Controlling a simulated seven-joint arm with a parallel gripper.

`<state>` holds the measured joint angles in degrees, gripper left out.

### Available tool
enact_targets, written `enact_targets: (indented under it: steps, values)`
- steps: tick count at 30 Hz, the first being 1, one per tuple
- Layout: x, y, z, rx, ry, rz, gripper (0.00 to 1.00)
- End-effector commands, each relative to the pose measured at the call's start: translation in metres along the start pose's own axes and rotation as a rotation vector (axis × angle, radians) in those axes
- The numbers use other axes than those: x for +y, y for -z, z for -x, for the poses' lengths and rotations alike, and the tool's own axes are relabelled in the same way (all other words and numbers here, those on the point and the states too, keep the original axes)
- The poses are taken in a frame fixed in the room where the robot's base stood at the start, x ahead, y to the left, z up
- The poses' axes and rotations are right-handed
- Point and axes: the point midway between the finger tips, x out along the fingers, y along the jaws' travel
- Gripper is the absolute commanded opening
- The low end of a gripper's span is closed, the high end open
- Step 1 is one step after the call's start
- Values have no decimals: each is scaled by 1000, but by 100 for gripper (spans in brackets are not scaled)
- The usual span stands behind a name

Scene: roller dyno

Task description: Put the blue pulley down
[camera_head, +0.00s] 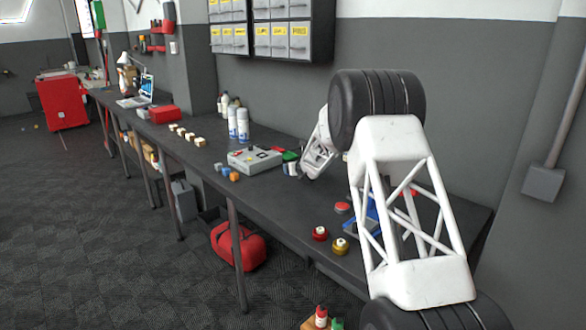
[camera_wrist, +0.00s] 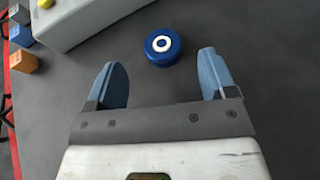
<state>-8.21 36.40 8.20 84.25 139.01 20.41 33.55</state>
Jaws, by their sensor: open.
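The blue pulley (camera_wrist: 162,46), a round disc with a white ring around its centre hole, lies flat on the dark bench top in the wrist view. My gripper (camera_wrist: 161,72) is open, with its two blue fingers spread wide. In the picture the pulley sits just beyond the fingertips, between their lines, and neither finger appears to touch it. In the head view my arm reaches down to the bench beside the grey control box, and I cannot clearly make out the pulley there.
The grey control box (camera_head: 254,158) stands close by, left of the gripper. Small blue and orange cubes (camera_head: 227,172) lie near its front. Spray cans (camera_head: 243,124) stand behind it.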

Motion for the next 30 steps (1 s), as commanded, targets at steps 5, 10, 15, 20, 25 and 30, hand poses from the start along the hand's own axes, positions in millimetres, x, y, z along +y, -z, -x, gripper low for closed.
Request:
enact_targets:
  steps: [5, 10, 15, 20, 25, 30]
  values:
    - [0, -1, 18, 0, 1, -1, 78]
    - [0, 0, 34, 0, 1, -1, 78]
    - [0, 0, 48, 0, 1, -1, 78]
    - [-1, 0, 57, 0, 1, -1, 78]
    - [0, 0, 61, 0, 1, -1, 78]
    - [0, 0, 62, 0, 0, -1, 78]
